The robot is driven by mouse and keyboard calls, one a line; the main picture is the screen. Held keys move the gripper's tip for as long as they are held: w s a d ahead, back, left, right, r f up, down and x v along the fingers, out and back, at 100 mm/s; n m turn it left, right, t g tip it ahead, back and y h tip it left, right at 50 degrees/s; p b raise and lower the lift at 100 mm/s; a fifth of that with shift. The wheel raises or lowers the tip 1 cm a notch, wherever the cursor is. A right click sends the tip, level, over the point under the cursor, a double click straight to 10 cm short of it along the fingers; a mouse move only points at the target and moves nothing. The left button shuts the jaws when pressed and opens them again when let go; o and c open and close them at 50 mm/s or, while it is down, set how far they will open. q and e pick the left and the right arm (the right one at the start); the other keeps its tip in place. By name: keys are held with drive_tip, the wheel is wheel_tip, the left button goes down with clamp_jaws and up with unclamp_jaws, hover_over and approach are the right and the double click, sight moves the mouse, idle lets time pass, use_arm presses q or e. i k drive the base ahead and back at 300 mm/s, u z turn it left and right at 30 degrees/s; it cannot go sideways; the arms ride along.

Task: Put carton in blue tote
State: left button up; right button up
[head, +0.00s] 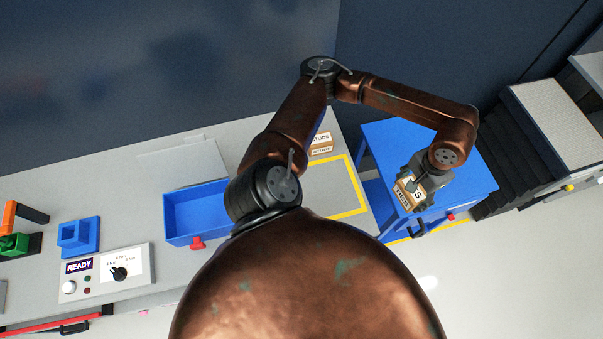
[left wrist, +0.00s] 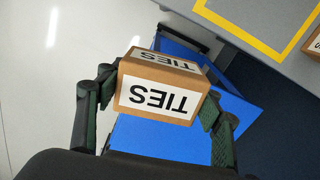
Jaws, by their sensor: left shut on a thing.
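The carton (head: 408,192) is a small brown box with a white label reading TIES. My left gripper (head: 414,196) is shut on it. In the left wrist view the carton (left wrist: 160,88) sits between the two dark fingers (left wrist: 160,112), one on each side, with its label toward the camera. It is held over the blue cart top; the height gap cannot be judged. The blue tote (head: 194,211), an open blue box with a red tab in front, stands on the grey bench, left of my arm. Its right end is hidden by my arm. My right gripper is not in view.
The blue cart (head: 470,175) stands right of the bench. Another carton, marked STUDS (head: 321,143), lies by a yellow-outlined area (head: 345,198) on the bench. A small blue holder (head: 78,237) and a READY control box (head: 108,276) are at left. Dark ribbed bellows (head: 520,155) stand at right.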

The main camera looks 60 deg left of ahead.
sight(197, 220)
drive_tip(key=z, duration=0.05)
drive_tip(key=k, duration=1)
drive_tip(key=u, duration=1.45)
